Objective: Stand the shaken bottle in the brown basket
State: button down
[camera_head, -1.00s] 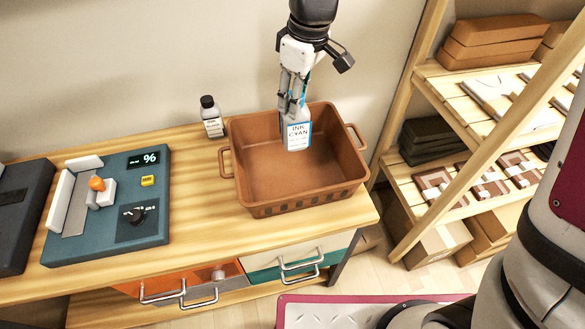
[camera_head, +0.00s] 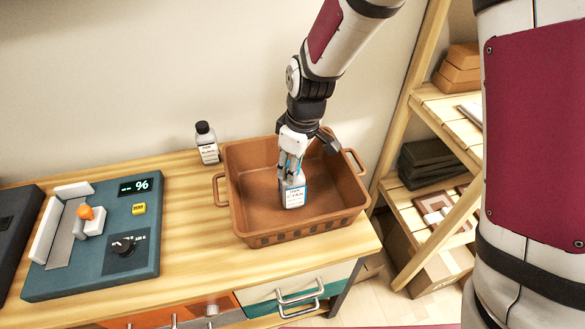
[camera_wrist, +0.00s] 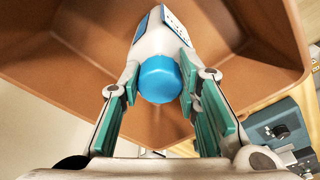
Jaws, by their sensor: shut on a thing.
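The bottle (camera_head: 293,194) is white with a blue-edged label reading CYAN. It is upright or nearly so, inside the brown basket (camera_head: 232,208), near the middle of its floor; I cannot tell whether it touches the floor. My gripper (camera_head: 291,176) points down into the basket and is shut on the bottle's upper part. In the wrist view the bottle's blue cap (camera_wrist: 160,79) lies between the green-padded fingers of my gripper (camera_wrist: 163,85), with the basket walls (camera_wrist: 270,35) around it.
A second bottle (camera_head: 207,146) with a black cap stands on the table behind the basket's left corner. A teal device (camera_head: 75,280) with a knob and display stands at the left. A wooden shelf (camera_head: 410,75) with boxes is at the right. Bare table lies between device and basket.

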aim_at(299, 179)
jog(key=shift+f, duration=0.6)
jog(key=c, duration=1.2)
grip_release()
notch_tip(299, 179, up, 12)
jog(key=s+d, duration=0.1)
jog(key=d, duration=0.1)
jog(key=s+d+r+m+t, duration=0.2)
jog(key=s+d+r+m, duration=0.4)
jog(key=s+d+r, duration=0.3)
jog(key=s+d+r+m+t+h, duration=0.1)
jog(key=s+d+r+m, duration=0.1)
jog(key=s+d+m, duration=0.4)
jog(key=s+d, duration=0.3)
jog(key=s, duration=0.3)
jog(key=shift+t+h, duration=0.3)
